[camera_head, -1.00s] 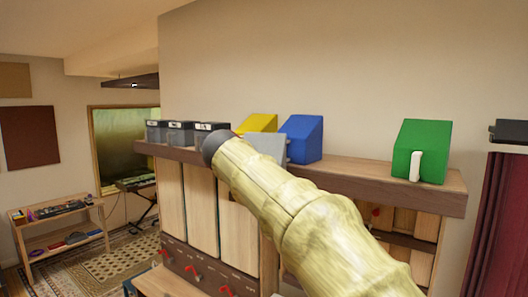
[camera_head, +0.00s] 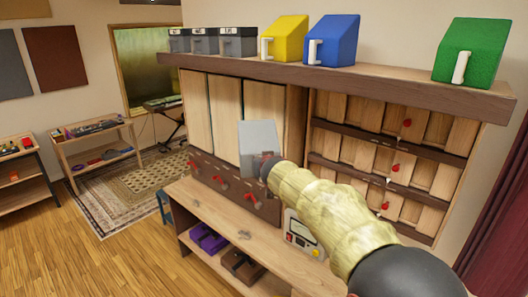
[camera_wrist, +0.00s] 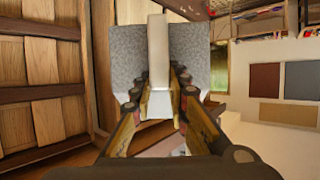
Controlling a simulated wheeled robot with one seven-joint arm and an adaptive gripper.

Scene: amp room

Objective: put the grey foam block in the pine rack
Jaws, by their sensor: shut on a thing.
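The grey foam block (camera_head: 262,139) is held at the end of my arm in the head view, in front of the pale tall panels. In the wrist view the block (camera_wrist: 127,55) shows its speckled grey face and a white handle down the middle. My gripper (camera_wrist: 160,82) is shut on that handle; it also shows in the head view (camera_head: 268,166), partly hidden by my arm. A pine rack (camera_head: 245,95) with tall panels and a dark front with red levers stands behind the block. A tiered rack (camera_head: 345,146) with red knobs stands to its right.
Yellow (camera_head: 285,40), blue (camera_head: 334,40) and green (camera_head: 470,52) blocks with white handles stand on the top shelf (camera_head: 400,87), beside several grey boxes (camera_head: 205,41). Below is a wooden bench (camera_head: 215,205) with a meter (camera_head: 300,238). Open floor lies at left.

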